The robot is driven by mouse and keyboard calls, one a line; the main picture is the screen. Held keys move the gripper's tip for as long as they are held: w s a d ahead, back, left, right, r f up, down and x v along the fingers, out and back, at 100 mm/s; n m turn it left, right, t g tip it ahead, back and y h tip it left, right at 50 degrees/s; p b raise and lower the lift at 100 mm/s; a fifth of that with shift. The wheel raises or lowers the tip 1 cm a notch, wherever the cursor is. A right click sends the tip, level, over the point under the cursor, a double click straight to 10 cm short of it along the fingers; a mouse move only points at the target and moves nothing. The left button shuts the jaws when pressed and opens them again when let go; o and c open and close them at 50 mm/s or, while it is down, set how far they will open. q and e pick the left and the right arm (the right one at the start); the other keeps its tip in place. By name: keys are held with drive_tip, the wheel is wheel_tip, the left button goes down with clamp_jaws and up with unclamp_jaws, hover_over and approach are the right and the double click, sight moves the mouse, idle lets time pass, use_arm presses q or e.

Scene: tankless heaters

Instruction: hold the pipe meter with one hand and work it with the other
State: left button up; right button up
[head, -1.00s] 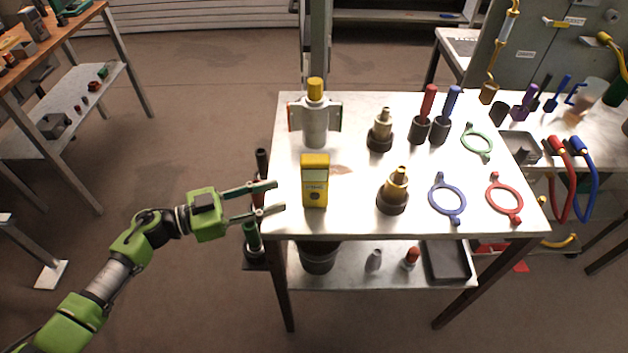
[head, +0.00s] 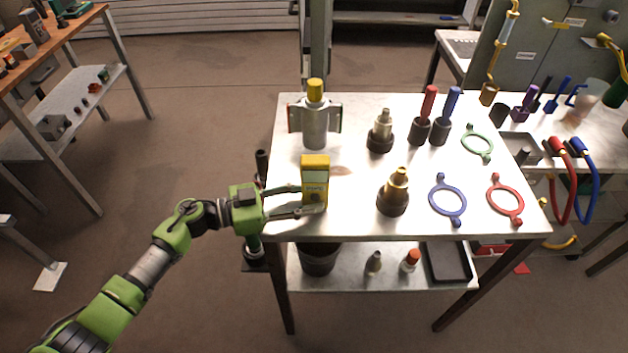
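The pipe meter, a yellow handheld block (head: 315,170) with a grey face, stands upright near the left front edge of the metal table (head: 345,222). My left gripper (head: 312,199) reaches in from the left at the meter's lower part. Its fingers are spread apart: the near one crosses low in front of the meter, and the far one's tip is hidden at the meter's left side. I see no clear grip on it. My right gripper is not in view.
A grey cylinder with a yellow cap (head: 315,120) stands behind the meter. Brass fittings (head: 394,192) stand to its right, with blue (head: 447,217) and red (head: 505,214) rings beyond. A lower shelf (head: 345,280) holds a dark pot and small parts.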

use_arm(q)
drive_tip(key=shift+w+d, duration=0.15)
drive_tip(key=shift+d, duration=0.2)
drive_tip(key=c, duration=0.8)
drive_tip(key=o, duration=1)
drive_tip(key=shift+o, duration=0.2)
drive_tip(key=shift+a, duration=0.1)
drive_tip(key=v, duration=1.2)
